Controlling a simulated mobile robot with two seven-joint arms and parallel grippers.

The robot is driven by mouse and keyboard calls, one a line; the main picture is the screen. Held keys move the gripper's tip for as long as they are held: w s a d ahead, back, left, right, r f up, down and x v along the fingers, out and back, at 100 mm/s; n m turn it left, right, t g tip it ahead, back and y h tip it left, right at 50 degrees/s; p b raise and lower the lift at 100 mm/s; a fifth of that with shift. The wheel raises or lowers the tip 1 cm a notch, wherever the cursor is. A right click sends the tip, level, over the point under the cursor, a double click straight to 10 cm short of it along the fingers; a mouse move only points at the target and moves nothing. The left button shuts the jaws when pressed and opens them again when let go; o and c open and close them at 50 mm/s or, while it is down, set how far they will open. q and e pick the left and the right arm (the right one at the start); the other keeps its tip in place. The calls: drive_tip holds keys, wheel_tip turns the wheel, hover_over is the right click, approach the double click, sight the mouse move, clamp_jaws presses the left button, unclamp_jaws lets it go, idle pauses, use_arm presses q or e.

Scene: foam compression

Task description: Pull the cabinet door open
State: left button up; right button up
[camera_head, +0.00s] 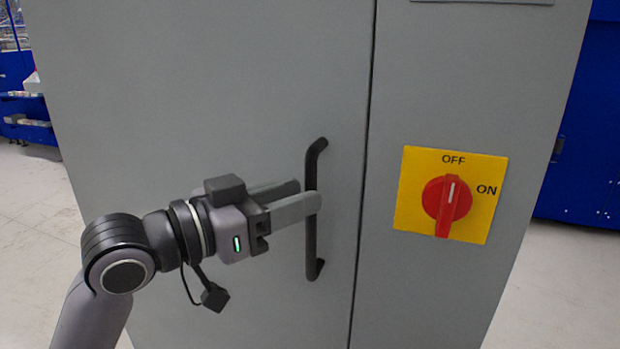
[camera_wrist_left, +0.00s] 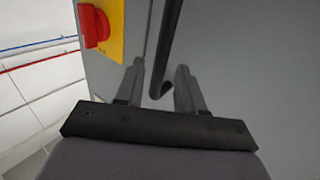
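The grey cabinet door (camera_head: 220,90) fills the left and middle of the head view and looks shut, flush along its seam. Its black vertical bar handle (camera_head: 311,240) is near the door's right edge. My left gripper (camera_head: 307,194) reaches in from the left, with its fingers on either side of the handle's middle. In the left wrist view, the handle (camera_wrist_left: 170,35) runs between the two spread fingers (camera_wrist_left: 160,68), with visible gaps on both sides. The gripper is open around the handle, not clamped on it. My right gripper is not in view.
A red rotary switch (camera_head: 447,200) on a yellow plate (camera_head: 413,212) is on the grey panel right of the seam, its white mark towards OFF. It also shows in the left wrist view (camera_wrist_left: 95,27). Blue structures (camera_head: 590,130) stand behind, with pale tiled floor (camera_head: 30,240) on both sides.

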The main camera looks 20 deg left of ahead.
use_arm(q)
drive_tip(key=shift+x, duration=1.7)
drive_tip(key=shift+f, duration=0.1)
clamp_jaws()
drive_tip(key=shift+s, duration=0.1)
drive_tip(key=shift+s, duration=0.15)
